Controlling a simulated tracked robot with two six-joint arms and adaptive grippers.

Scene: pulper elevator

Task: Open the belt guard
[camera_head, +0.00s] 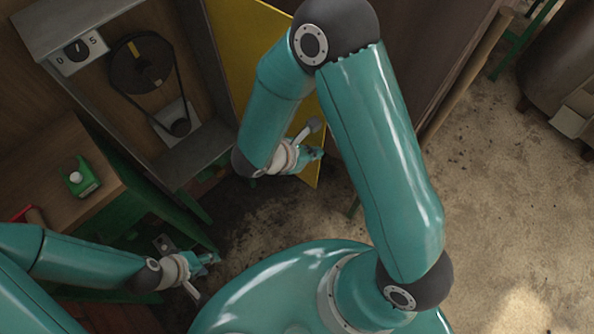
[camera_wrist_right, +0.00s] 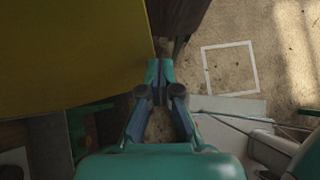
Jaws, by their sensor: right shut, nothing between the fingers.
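The yellow belt guard (camera_head: 245,45) stands swung out to the right of the grey machine housing, partly hidden behind my right arm. The belt and its pulleys (camera_head: 140,65) are exposed inside the housing. In the wrist view the guard (camera_wrist_right: 70,50) fills the upper left. My right gripper (camera_head: 316,154) is at the guard's lower edge in the head view; in the wrist view its fingertips (camera_wrist_right: 160,70) are together and empty, just right of the guard's edge; contact cannot be told. My left gripper (camera_head: 208,262) hangs low at the left, away from the guard; its fingers are too small to judge.
A switch box (camera_head: 78,51) sits on the housing. A dark panel and wooden post (camera_head: 468,75) stand right of the guard. The floor (camera_head: 510,200) at the right is open.

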